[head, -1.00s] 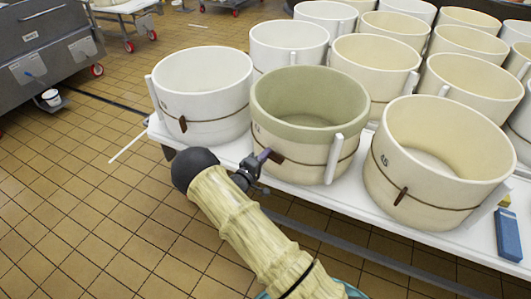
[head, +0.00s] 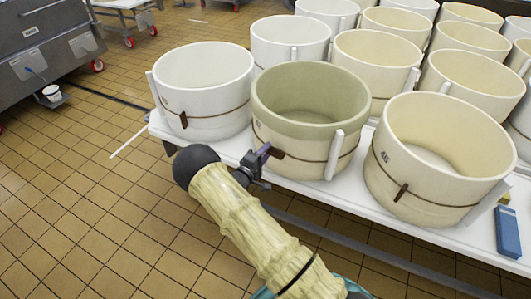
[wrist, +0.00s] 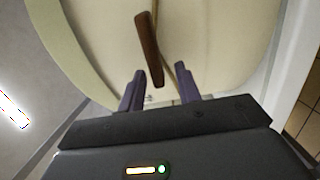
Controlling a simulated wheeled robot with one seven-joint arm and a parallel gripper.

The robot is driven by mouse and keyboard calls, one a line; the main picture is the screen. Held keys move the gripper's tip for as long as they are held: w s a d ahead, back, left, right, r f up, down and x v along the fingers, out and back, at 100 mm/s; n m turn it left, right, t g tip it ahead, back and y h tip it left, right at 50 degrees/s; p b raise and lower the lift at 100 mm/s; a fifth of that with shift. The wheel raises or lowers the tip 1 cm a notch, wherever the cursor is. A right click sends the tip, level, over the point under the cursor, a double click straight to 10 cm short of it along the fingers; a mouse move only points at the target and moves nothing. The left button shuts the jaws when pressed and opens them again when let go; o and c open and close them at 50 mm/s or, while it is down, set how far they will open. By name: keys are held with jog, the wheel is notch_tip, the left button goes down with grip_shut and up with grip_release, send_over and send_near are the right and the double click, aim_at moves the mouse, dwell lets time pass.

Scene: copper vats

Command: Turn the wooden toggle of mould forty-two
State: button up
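The mould with the greenish inner rim (head: 310,105) stands at the front of the white table, between two other moulds. Its number is not readable. Its dark brown wooden toggle (head: 277,153) sits on the cord around its wall. In the wrist view the toggle (wrist: 149,48) stands nearly upright, slightly tilted, against the cream wall. My gripper (head: 264,156) is at the toggle in the head view. In the wrist view my gripper (wrist: 159,80) has its two purple fingers apart, with the toggle's lower end between them and gaps on both sides.
A white mould (head: 203,92) stands to the left and a cream mould (head: 440,160) to the right, each with its own cord and toggle. More moulds fill the table behind. A blue block (head: 508,232) lies at the table's right.

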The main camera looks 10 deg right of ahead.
jog(key=shift+s, duration=0.1)
jog(key=v, duration=1.7)
jog(key=shift+a+r, duration=0.1)
jog(key=shift+r, duration=0.05)
